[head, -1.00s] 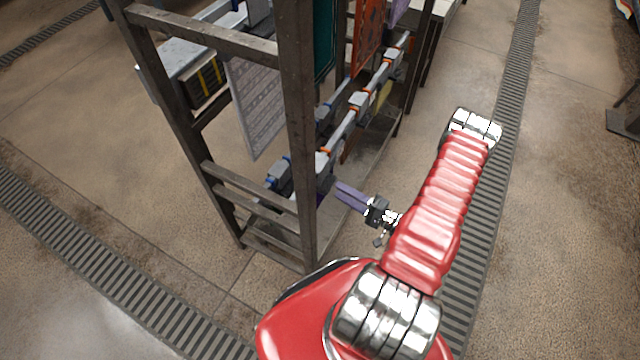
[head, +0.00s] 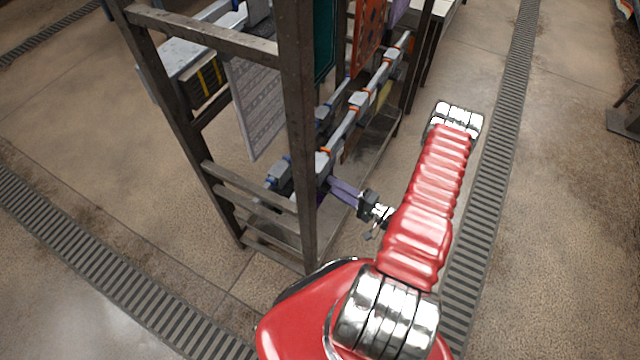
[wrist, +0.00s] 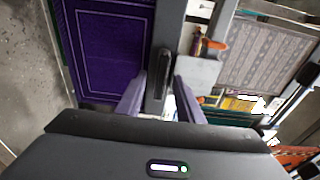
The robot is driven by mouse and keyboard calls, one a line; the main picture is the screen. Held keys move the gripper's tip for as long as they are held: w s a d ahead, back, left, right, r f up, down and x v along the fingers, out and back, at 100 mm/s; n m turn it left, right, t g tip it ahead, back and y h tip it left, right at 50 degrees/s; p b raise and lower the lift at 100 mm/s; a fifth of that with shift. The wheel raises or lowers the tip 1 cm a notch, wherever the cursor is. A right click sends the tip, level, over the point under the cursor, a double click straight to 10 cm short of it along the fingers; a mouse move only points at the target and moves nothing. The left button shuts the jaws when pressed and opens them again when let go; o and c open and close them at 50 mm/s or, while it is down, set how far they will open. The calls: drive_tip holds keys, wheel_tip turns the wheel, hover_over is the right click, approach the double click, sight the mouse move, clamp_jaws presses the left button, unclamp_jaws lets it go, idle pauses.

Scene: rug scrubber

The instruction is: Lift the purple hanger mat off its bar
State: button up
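The purple mat (wrist: 108,48) with a thin pale border hangs at the left of the wrist view. In the head view only a dark purple sliver of it (head: 321,197) shows, low behind the rack's near post. My gripper (wrist: 160,76) has two lavender fingers, spread apart. A dark grey slotted piece (wrist: 160,88) beside the mat's edge appears between them; I cannot tell whether the fingers touch it. In the head view my gripper (head: 334,184) reaches into the rack at the lower bar (head: 340,132). The mat's attachment to the bar is not clear.
The rack's dark near post (head: 298,130) stands close left of my gripper. A grey patterned mat (head: 257,105), a teal mat (head: 324,40) and an orange mat (head: 369,35) hang further along. Open floor (head: 565,200) lies right of the arm.

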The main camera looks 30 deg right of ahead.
sight(326, 175)
clamp_jaws()
idle(0.5)
drive_tip(key=shift+r, duration=1.65)
drive_tip(key=shift+s+d+r, duration=0.1)
drive_tip(key=shift+s+d, duration=0.05)
drive_tip(key=shift+s, duration=0.1)
drive_tip(key=v, duration=1.7)
drive_tip(key=shift+s, duration=0.25)
